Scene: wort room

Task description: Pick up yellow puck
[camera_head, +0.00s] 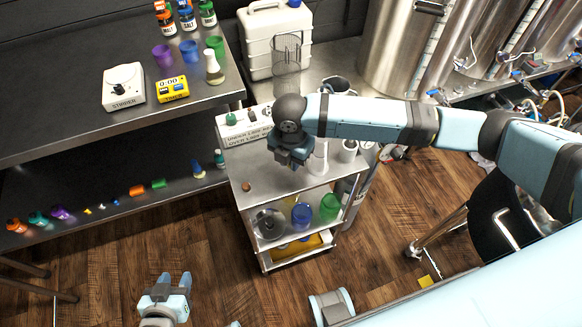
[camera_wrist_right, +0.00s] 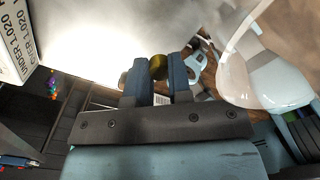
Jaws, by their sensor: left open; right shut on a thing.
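The yellow puck (camera_wrist_right: 158,67) shows in the right wrist view between the fingertips of my right gripper (camera_wrist_right: 160,80), which is shut on it. In the head view my right gripper (camera_head: 291,160) points down over the top of the steel trolley (camera_head: 285,188), and the puck is hidden there. I cannot tell from these views whether the puck touches the trolley top. My left gripper (camera_head: 178,284) is open and empty, low over the wooden floor at the bottom of the head view.
A small brown puck (camera_head: 246,186) lies on the trolley top. A white labelled box (camera_head: 233,133) stands at its back left, and white vessels (camera_head: 318,160) stand right of the gripper. A steel bench (camera_head: 205,92) with a stirrer (camera_head: 124,87) is at the left.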

